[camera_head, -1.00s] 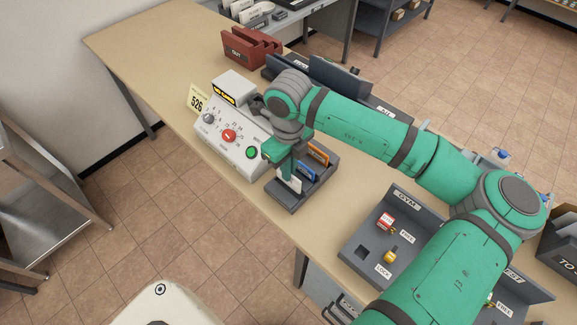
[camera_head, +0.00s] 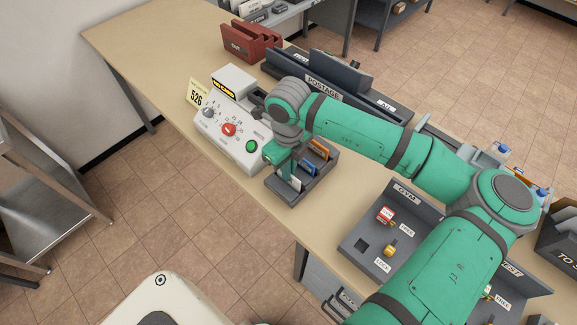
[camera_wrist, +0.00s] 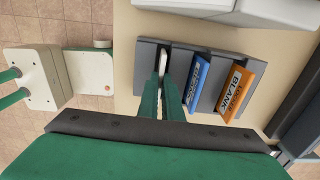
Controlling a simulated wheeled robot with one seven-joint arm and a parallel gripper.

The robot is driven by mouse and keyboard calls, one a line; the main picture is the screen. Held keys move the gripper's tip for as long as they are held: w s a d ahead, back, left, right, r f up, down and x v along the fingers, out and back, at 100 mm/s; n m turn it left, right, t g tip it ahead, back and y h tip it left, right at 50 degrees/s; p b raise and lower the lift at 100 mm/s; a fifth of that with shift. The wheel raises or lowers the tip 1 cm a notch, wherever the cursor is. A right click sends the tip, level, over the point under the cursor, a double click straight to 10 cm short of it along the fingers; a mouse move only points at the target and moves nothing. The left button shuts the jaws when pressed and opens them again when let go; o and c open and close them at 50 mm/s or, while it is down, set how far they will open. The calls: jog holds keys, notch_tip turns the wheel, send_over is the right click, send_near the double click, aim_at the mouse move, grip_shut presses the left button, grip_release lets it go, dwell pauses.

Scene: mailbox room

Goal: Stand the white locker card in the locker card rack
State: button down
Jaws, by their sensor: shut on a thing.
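The white locker card (camera_head: 295,183) is upright between the fingers of my gripper (camera_head: 289,172), at the left slot of the dark grey locker card rack (camera_head: 276,194). In the wrist view my gripper (camera_wrist: 164,90) is shut on the white card (camera_wrist: 163,62), whose narrow edge shows over the rack (camera_wrist: 146,55). The fingers hide part of the card. I cannot tell whether its lower edge rests on the slot floor. A blue card (camera_wrist: 197,78) and an orange card (camera_wrist: 236,92) stand in the neighbouring slots.
A white control box (camera_head: 229,140) with knobs and a green button stands close beside the rack. A grey GYM lock panel (camera_head: 372,262) is at the front right. A dark postage tray (camera_head: 322,91) and a red holder (camera_head: 249,42) are behind. Bare desk lies between rack and GYM panel.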

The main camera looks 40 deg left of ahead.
jog(key=shift+f, duration=0.1)
jog(key=c, duration=1.9)
grip_release()
jog(key=shift+o, duration=0.2)
jog(key=shift+r, duration=3.55)
